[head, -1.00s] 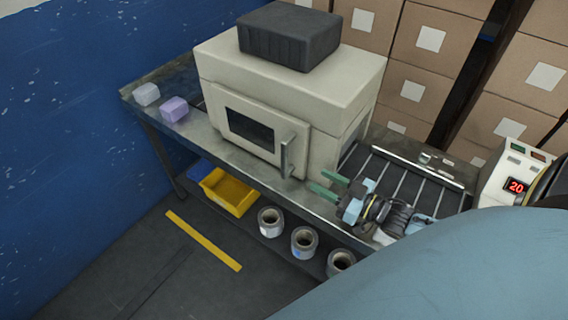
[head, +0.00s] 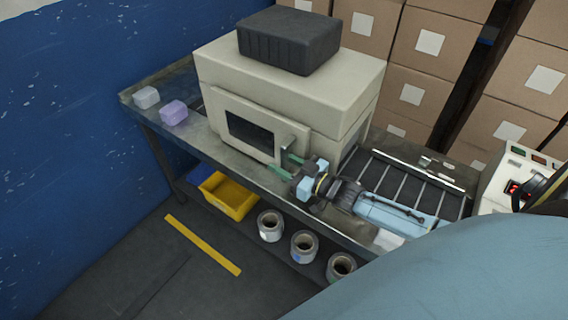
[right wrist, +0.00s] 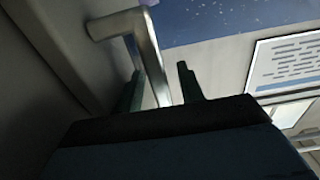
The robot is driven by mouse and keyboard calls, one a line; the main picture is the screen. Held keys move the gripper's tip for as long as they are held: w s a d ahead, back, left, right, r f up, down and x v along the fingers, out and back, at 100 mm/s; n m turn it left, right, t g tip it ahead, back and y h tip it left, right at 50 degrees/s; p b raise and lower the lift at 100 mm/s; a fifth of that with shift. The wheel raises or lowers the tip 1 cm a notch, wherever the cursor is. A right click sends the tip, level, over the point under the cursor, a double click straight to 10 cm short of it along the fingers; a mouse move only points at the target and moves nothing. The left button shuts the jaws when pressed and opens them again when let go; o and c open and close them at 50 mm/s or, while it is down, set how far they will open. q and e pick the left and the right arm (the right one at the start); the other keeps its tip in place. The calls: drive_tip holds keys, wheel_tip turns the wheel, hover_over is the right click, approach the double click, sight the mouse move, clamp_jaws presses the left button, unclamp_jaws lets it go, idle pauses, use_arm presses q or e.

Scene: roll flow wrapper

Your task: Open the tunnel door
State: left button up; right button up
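The tunnel is a beige box-like machine (head: 330,85) on the metal bench. Its front door (head: 225,115) has a dark window (head: 250,134) and looks shut. The upright metal handle (head: 286,153) is at the door's right edge; the handle (right wrist: 150,55) shows large in the right wrist view. My right gripper (head: 283,166) has green fingers and is at the handle. In the right wrist view the fingers (right wrist: 160,92) are apart, with the handle's bar between them and gaps visible on either side. My left gripper is not in view.
A roller conveyor (head: 405,185) is right of the machine, under my right arm. A yellow bin (head: 228,198) and several rolls (head: 304,243) are below. Stacked boxes (head: 420,60) stand behind.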

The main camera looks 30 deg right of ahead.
drive_tip(key=shift+c, duration=0.5)
clamp_jaws()
